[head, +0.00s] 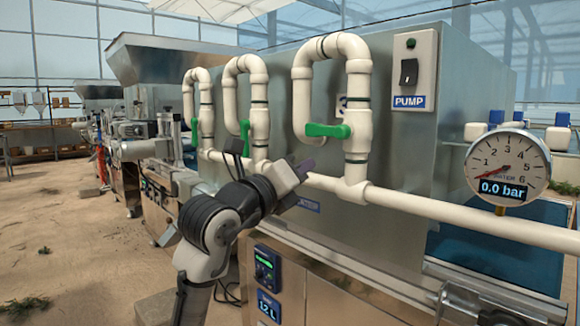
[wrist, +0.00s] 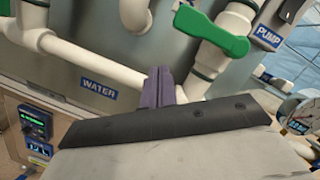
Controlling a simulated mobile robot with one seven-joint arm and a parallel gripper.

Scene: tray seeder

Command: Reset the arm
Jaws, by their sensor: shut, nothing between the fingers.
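My arm rises from the bottom of the head view, and my gripper (head: 305,166) is in front of the machine's pipework. Its fingers are shut with nothing between them, close below a green valve handle (head: 328,131). In the wrist view the shut fingers (wrist: 159,80) point at the white horizontal pipe, below the green valve handle (wrist: 212,30). I cannot tell whether the fingertips touch the pipe. The WATER label (wrist: 98,89) is to the left of the fingers.
A white pipe (head: 450,216) runs along the machine front to a pressure gauge (head: 506,168) reading 0.0 bar. Two more green handles (head: 245,136) are on pipe loops at left. A PUMP switch (head: 409,73) is at upper right. The floor at left (head: 70,220) is mostly open.

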